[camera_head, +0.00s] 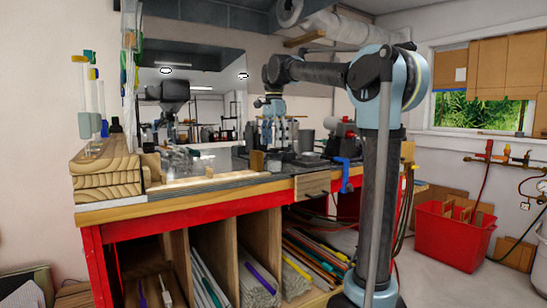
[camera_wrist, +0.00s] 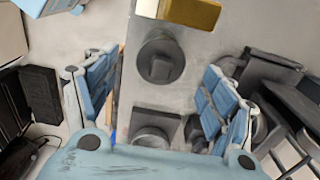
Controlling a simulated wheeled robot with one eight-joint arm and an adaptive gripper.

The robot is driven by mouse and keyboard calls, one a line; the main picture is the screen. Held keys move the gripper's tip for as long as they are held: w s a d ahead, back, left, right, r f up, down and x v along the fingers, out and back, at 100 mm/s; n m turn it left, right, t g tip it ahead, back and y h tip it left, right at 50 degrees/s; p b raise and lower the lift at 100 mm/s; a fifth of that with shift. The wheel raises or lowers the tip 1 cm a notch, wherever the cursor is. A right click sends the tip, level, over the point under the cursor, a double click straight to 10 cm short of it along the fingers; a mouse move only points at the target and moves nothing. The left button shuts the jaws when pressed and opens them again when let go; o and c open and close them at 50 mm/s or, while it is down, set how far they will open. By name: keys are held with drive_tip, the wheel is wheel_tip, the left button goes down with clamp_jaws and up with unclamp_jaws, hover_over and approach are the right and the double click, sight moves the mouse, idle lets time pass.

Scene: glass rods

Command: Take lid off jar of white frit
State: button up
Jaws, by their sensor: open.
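My gripper (camera_head: 278,135) hangs pointing down over the bench top in the head view. In the wrist view my gripper (camera_wrist: 160,75) is open, with blue padded fingers left and right and nothing held between them. Between the fingers, further down, is a dark round object (camera_wrist: 160,58) with a squarish raised top; I cannot tell whether it is a jar lid. A dark square piece with a round top (camera_wrist: 155,125) lies nearer the palm. No white frit shows, and I cannot pick out its jar for sure.
The wooden bench (camera_head: 190,205) is crowded around my gripper with dark tools and fittings. A gold-coloured block (camera_wrist: 190,12) is at the top of the wrist view. A blue clamp (camera_head: 346,172) hangs at the bench's right. A red bin (camera_head: 455,235) stands on the floor.

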sight(274, 152)
drive_tip(key=shift+w+f, duration=0.1)
drive_tip(key=shift+f, duration=1.35)
drive_tip(key=c, duration=1)
drive_tip(key=shift+o, duration=0.2)
drive_tip(key=shift+r, duration=0.1)
